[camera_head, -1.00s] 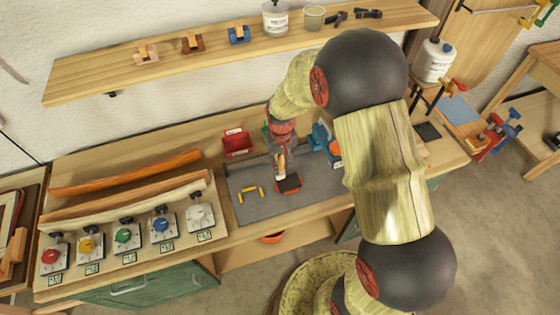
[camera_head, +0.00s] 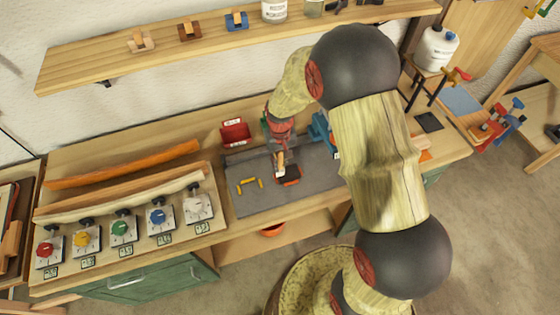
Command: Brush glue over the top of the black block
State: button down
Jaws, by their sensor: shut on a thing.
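The black block (camera_head: 289,176), edged in orange-red, lies on the grey mat (camera_head: 245,200) on the workbench. My gripper (camera_head: 279,148) is above and just behind the block, pointing down. It is shut on a brush (camera_head: 281,162), whose pale lower part shows below the fingers. The brush tip is at the left side of the block's top in the picture; I cannot tell whether it touches. Any glue on the block is too small to make out. My arm hides part of the bench to the right.
A yellow clamp-like piece (camera_head: 250,184) lies on the mat left of the block. A red bin (camera_head: 235,133) and a blue tool (camera_head: 320,130) stand behind. Bent laths (camera_head: 125,165) and several dial boxes (camera_head: 122,229) fill the left bench. A shelf (camera_head: 190,45) hangs above.

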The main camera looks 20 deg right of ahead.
jog(key=shift+f+b, duration=0.65)
jog(key=shift+f, duration=0.35)
jog(key=shift+d, duration=0.15)
jog(key=shift+d+r, duration=0.1)
jog(key=shift+d, duration=3.65)
jog(key=shift+w+a, duration=0.45)
jog(key=shift+a, duration=0.85)
jog(key=shift+w+a, duration=0.4)
jog(key=shift+a, duration=0.9)
jog(key=shift+w+a, duration=0.45)
jog(key=shift+a, duration=0.85)
jog(key=shift+d, duration=2.05)
